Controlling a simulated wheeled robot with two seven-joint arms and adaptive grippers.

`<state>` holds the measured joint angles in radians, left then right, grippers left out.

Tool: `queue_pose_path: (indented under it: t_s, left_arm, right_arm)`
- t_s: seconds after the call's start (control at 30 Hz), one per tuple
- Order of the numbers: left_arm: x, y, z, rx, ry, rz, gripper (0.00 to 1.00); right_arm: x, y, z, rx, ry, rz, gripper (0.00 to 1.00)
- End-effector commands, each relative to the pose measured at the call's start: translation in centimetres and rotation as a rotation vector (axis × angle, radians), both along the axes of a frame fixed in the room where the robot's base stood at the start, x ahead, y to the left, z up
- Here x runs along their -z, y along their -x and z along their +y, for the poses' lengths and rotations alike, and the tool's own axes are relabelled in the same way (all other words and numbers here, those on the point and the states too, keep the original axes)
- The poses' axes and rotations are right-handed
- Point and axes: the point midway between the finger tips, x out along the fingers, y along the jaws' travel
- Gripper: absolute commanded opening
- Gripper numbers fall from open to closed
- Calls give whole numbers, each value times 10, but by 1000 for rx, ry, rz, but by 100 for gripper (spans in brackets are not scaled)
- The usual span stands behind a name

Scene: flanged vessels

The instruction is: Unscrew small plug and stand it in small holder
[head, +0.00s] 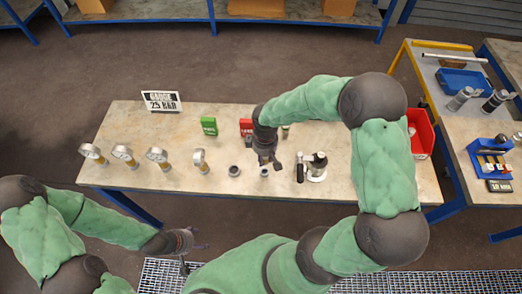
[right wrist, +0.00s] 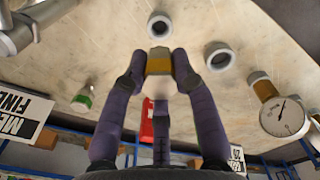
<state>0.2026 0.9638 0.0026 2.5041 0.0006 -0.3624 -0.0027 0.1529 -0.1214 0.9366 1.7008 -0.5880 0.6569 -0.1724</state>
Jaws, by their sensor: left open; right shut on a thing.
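My right gripper (head: 272,163) is over the middle of the table; in the right wrist view its fingers (right wrist: 159,68) are shut on a small brass-coloured plug (right wrist: 159,61) with a grey top edge. The plug is hidden in the head view. Two grey ring-shaped holders stand apart from it: one just in front of the gripper (head: 264,173), also in the right wrist view (right wrist: 158,25), and one to its left (head: 234,171), also in the right wrist view (right wrist: 218,55). The left-hand one looks slightly larger. My left gripper (head: 190,240) is open and empty, off the table's front edge.
Several gauges (head: 157,155) stand on the table's left. A metal flanged vessel (head: 318,163) stands close right of my right gripper.

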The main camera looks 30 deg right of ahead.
Motion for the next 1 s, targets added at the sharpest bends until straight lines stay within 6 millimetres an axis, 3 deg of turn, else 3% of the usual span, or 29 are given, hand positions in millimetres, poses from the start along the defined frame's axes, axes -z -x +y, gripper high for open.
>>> queue_pose_path:
  t_s: [0.37, 1.0]
  left_arm:
    - [0, 0, 0, 0, 0, -1, 68]
    - [41, 0, 0, 0, 0, -1, 68]
  right_arm:
    - [-3, 0, 0, -3, 2, -1, 0]
    - [47, 0, 0, -2, 1, 0, 0]
